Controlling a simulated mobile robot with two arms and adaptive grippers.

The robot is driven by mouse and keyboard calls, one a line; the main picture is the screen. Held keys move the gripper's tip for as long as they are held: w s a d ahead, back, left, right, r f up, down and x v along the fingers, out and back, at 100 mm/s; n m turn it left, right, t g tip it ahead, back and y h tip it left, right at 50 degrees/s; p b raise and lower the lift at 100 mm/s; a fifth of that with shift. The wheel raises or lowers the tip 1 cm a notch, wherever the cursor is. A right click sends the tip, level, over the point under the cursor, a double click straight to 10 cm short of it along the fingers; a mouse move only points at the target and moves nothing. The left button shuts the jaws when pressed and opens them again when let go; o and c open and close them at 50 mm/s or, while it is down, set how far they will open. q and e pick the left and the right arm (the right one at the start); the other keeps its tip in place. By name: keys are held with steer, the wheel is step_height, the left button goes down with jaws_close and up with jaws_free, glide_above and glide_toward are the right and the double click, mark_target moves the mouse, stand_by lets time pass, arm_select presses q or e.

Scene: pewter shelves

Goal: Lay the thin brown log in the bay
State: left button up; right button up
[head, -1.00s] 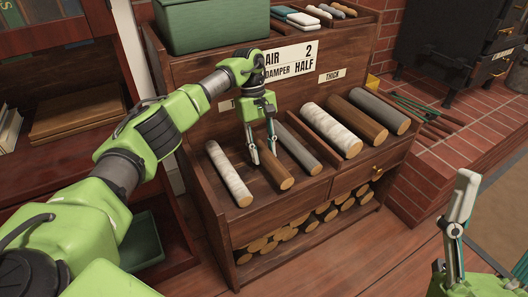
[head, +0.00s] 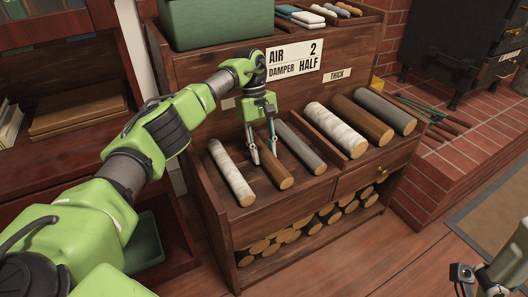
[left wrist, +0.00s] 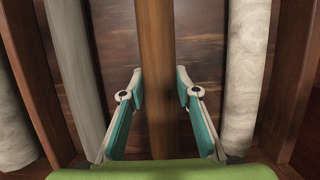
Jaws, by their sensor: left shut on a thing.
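The thin brown log (head: 282,179) lies on the left part of the shelf top, between a thin white log (head: 232,174) and a thin grey log (head: 301,148). My left gripper (head: 264,158) reaches down over it and is shut on it. In the left wrist view the brown log (left wrist: 155,60) runs between the two fingers (left wrist: 158,90), with the grey log (left wrist: 72,70) and the white log (left wrist: 246,75) to either side. My right gripper (head: 464,280) shows only in part at the lower right corner, and its jaws cannot be judged.
A divider separates the thick white (head: 333,128), brown (head: 362,122) and grey (head: 386,111) logs at the right. A THICK label (head: 337,76) is above them. A green box (head: 215,25) stands on top. Small logs (head: 300,233) fill the lower shelf. A black stove (head: 470,45) stands right.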

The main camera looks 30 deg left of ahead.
arm_select(q)
steer(key=o, duration=1.4)
steer(key=shift+r, duration=0.1)
steer(key=v, duration=0.7)
steer(key=shift+r, duration=0.15)
